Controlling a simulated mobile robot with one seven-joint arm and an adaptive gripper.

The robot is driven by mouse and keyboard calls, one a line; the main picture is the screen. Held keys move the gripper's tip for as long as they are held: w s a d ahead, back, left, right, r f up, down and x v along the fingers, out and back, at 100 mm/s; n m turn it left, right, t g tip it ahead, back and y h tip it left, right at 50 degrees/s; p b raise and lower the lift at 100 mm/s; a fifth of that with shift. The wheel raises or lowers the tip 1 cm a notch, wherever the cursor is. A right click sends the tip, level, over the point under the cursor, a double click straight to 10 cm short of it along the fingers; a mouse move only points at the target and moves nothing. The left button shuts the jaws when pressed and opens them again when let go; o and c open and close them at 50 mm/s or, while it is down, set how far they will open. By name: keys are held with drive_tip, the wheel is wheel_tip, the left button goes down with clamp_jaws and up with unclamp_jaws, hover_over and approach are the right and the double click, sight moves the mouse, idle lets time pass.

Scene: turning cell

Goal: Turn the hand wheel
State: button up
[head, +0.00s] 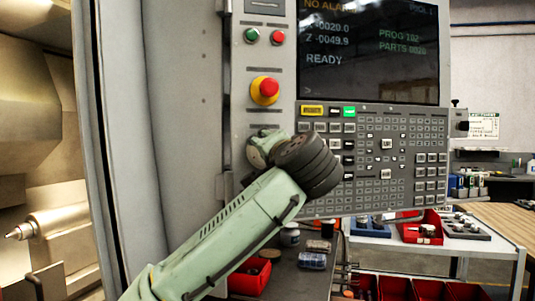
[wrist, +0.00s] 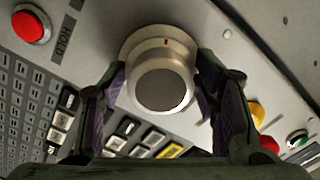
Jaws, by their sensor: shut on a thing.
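The hand wheel (wrist: 160,82) is a round silver knob with a darker grey face, set on a wider round collar on the control panel. A small dark red mark shows on its collar, near the top in the wrist view. My gripper (wrist: 162,76) has one dark finger on each side of the wheel and is shut on it. In the head view my arm rises from the bottom to the panel's lower left. There my own wrist hides the hand wheel and the gripper fingers.
The control panel (head: 377,187) has many keys below a screen (head: 368,50) reading READY. A red-and-yellow stop button (head: 265,91) sits just above my wrist. Green (head: 251,35) and red (head: 278,37) buttons are higher. A red HOLD button (wrist: 30,25) is near the wheel. Red bins (head: 248,277) stand below.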

drive_tip(key=m, duration=0.4)
drive_tip(key=shift+m, duration=0.3)
drive_tip(key=shift+r+m+p, duration=0.1)
drive_tip(key=shift+m+p, duration=0.35)
drive_tip(key=shift+m, duration=1.55)
drive_tip(key=o, duration=0.9)
drive_tip(key=v, duration=1.2)
drive_tip(key=shift+f, duration=0.25)
